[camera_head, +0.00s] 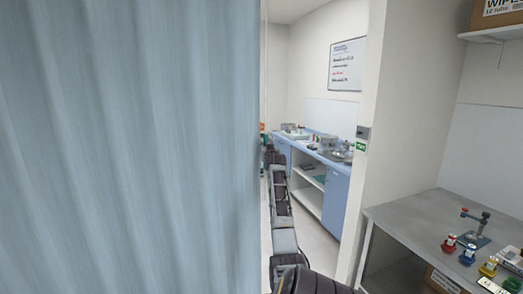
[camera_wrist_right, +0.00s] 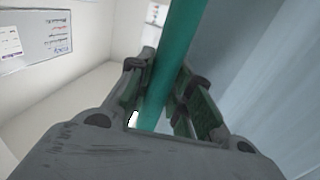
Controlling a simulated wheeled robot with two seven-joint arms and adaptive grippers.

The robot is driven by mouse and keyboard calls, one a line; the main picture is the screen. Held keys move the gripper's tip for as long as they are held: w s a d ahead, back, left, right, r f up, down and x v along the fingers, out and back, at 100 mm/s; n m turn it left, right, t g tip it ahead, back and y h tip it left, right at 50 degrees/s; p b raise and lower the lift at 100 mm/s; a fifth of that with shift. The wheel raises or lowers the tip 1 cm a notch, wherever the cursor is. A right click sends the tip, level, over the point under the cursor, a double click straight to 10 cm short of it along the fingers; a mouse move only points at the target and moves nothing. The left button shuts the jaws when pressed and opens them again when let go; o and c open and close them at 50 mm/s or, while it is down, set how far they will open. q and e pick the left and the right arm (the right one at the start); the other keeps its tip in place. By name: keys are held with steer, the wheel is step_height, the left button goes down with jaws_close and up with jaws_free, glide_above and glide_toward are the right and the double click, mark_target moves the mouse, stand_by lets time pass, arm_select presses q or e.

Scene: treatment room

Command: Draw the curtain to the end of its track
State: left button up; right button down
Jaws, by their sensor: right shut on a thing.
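The pale blue curtain (camera_head: 130,150) hangs in folds and fills the left half of the head view. My right arm reaches forward along that edge, and my right gripper (camera_head: 265,142) is small and partly hidden at the edge. In the right wrist view my right gripper (camera_wrist_right: 164,85) is shut on an upright green rod (camera_wrist_right: 180,32) beside the curtain. The curtain track and the rod's ends are out of view. My left gripper is not in view.
Beyond the curtain edge stands a blue-fronted counter (camera_head: 334,195) with small items on top. A whiteboard (camera_head: 347,64) hangs on the wall. A grey table (camera_head: 405,215) with coloured objects is at the right. Some floor shows between my arm and the counter.

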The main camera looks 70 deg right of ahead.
steer(key=shift+s+r, duration=0.15)
steer(key=shift+r, duration=0.05)
steer(key=c, duration=1.5)
jaws_free()
steer(key=shift+d, duration=0.1)
steer(key=shift+o, duration=1.1)
steer(key=shift+s+d+f, duration=0.1)
steer(key=shift+s+f, duration=0.05)
steer(key=shift+a, duration=0.25)
steer(key=v, duration=1.1)
steer(key=shift+s+a, duration=0.2)
